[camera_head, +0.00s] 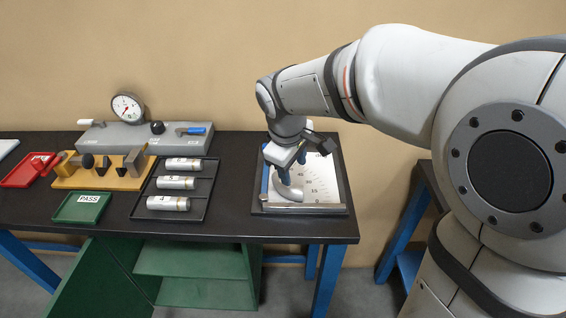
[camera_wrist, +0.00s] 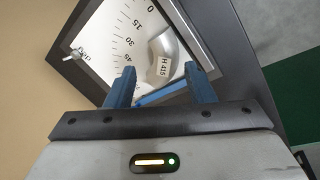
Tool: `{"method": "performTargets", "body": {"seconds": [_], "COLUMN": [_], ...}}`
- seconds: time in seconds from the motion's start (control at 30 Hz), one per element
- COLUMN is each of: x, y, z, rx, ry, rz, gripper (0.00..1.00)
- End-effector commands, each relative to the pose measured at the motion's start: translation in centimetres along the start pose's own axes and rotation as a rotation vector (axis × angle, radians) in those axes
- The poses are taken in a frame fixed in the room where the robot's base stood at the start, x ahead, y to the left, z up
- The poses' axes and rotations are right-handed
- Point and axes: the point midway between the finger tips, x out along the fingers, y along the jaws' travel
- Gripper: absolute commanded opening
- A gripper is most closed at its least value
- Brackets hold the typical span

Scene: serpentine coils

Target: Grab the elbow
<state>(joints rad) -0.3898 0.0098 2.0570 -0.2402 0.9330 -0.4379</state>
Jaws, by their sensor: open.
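The elbow (camera_head: 285,190) is a grey curved metal pipe piece lying on a white angle board (camera_head: 325,185) at the right of the bench. In the wrist view the elbow (camera_wrist: 167,54) carries a label that looks like "H 415" and lies just beyond the fingertips. My gripper (camera_head: 290,172) points down over the board, close to the elbow. In the wrist view its blue fingers (camera_wrist: 160,80) are apart with nothing held between them. I cannot tell whether a finger touches the elbow.
The board has a raised dark frame and a blue bar (camera_wrist: 162,95). A black tray (camera_head: 203,191) with several labelled cylinders stands left of it.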

Motion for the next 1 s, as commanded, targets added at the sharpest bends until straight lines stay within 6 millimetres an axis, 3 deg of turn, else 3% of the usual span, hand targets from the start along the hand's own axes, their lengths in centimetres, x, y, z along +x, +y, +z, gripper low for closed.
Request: {"method": "performTargets", "body": {"seconds": [0.13, 0.7, 1.0], "x": [1.4, 8.3, 8.8], "y": [-0.4, -0.6, -0.6], "z": [-1.6, -1.8, -1.8], "rx": [-0.068, -0.07, -0.068], "ry": [-0.01, -0.011, -0.009], "rz": [0.006, 0.005, 0.006], "gripper": [0.49, 0.49, 0.48]}}
